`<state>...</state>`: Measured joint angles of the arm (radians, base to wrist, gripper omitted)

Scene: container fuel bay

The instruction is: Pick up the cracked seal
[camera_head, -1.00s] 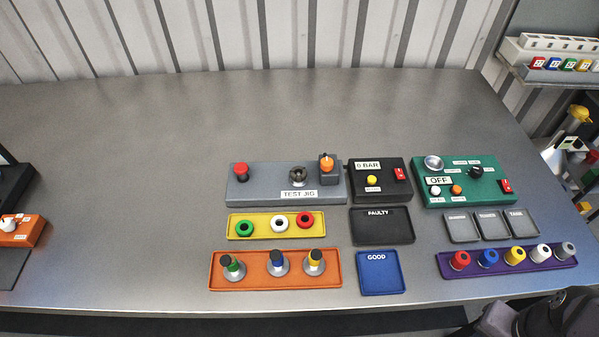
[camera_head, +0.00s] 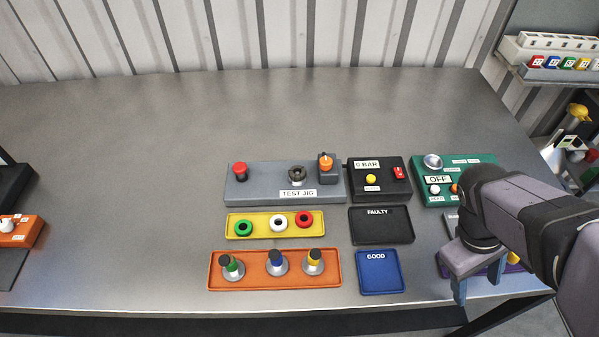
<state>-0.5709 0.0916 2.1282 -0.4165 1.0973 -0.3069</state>
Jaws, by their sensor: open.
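Three ring-shaped seals lie in a yellow tray (camera_head: 261,231): a green one (camera_head: 243,228), a white one (camera_head: 279,223) and a red one (camera_head: 304,219). They are too small here to tell which is cracked. My gripper (camera_head: 478,280) is at the right front of the table, over the purple tray (camera_head: 441,267). It is open, with its blue fingers pointing down and no object visible between them. It is well to the right of the seals and apart from them. My arm hides most of the purple tray and its coloured pieces.
An orange tray (camera_head: 225,283) with three capped fittings lies in front of the seals. The grey test jig (camera_head: 262,190) stands behind them. A black FAULTY tray (camera_head: 381,229) and blue GOOD tray (camera_head: 380,277) lie between the seals and my gripper. The back-left table is clear.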

